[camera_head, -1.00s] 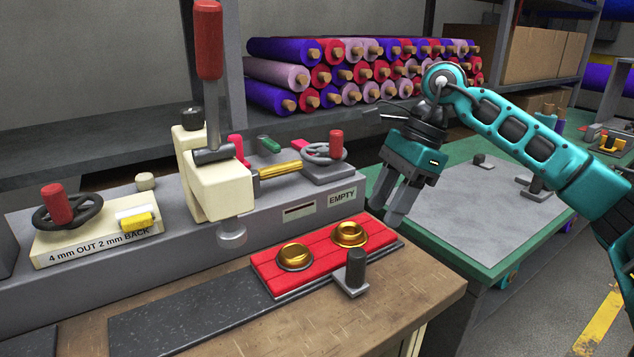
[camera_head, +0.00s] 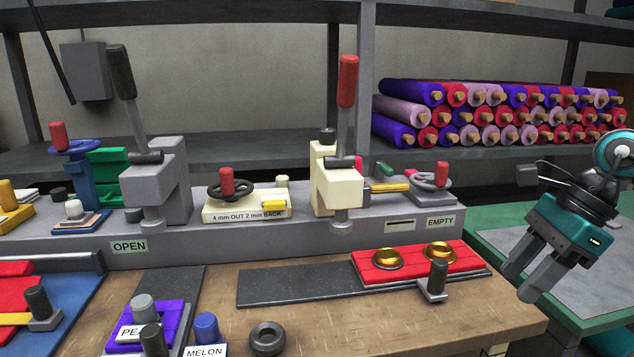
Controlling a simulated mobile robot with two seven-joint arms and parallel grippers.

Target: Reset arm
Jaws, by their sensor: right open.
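My right gripper (camera_head: 533,280) hangs at the right edge of the view, fingers pointing down and a little apart, with nothing between them. It is over the gap between the wooden bench (camera_head: 320,320) and the green table, right of the red felt piece (camera_head: 411,269). Two brass rings, the left one (camera_head: 387,259) and the right one (camera_head: 440,250), sit on the red felt. A cream press (camera_head: 335,185) with a red-handled lever (camera_head: 347,90) stands upright behind the bench. My left gripper is not in view.
A grey press (camera_head: 155,185) with a black-handled lever stands left, near an OPEN label (camera_head: 129,247). A dark strip (camera_head: 295,286) lies on the bench. A purple block (camera_head: 165,318), a blue peg (camera_head: 206,328) and a dark ring (camera_head: 267,337) are in front. Felt rolls (camera_head: 490,112) fill the back shelf.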

